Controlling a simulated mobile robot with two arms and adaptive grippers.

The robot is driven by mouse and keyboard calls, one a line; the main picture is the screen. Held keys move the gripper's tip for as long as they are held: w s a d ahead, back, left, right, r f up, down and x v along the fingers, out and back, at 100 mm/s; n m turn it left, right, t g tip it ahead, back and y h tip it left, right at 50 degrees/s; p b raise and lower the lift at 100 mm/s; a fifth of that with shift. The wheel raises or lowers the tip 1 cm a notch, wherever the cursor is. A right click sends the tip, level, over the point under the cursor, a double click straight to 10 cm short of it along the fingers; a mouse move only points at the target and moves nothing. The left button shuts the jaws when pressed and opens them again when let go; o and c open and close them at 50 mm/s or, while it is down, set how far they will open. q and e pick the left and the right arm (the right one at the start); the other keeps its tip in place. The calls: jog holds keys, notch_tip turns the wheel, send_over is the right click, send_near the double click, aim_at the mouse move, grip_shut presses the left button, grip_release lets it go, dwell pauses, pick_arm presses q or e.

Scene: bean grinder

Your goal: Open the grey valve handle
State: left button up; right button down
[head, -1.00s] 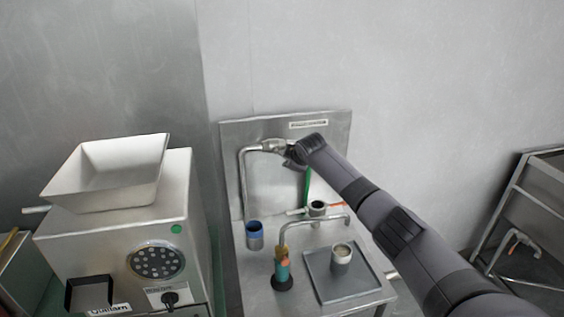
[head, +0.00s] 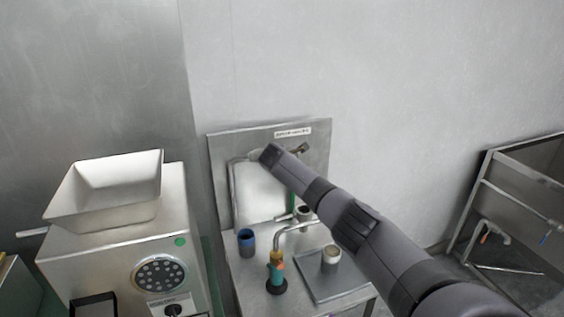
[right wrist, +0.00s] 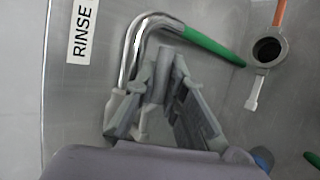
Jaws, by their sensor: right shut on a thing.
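The steel backboard (head: 318,165) carries the rinse pipework. The grey valve handle (right wrist: 163,72) shows in the right wrist view as a narrow grey piece between my fingers, partly hidden by them. Beside it is a bent chrome pipe with a green end (right wrist: 212,46). My right gripper (head: 268,156) is at the pipework in front of the board, and its wrist hides most of the valve in the head view. In the right wrist view my right gripper (right wrist: 160,105) has a finger on each side of the grey piece and is shut on it. My left gripper is not in view.
A grinder with a white hopper (head: 105,190) stands at the left. Below my arm are a blue-rimmed cup (head: 246,243), a green-and-orange tool (head: 276,272), a curved spout (head: 296,227) and a cup on a tray (head: 331,258). A steel sink stand (head: 500,200) is at the right.

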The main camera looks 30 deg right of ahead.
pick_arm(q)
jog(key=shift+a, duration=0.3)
pick_arm(e)
jog(key=c, duration=1.6)
grip_release()
jog(key=shift+c, duration=0.2)
jog(key=v, duration=1.2)
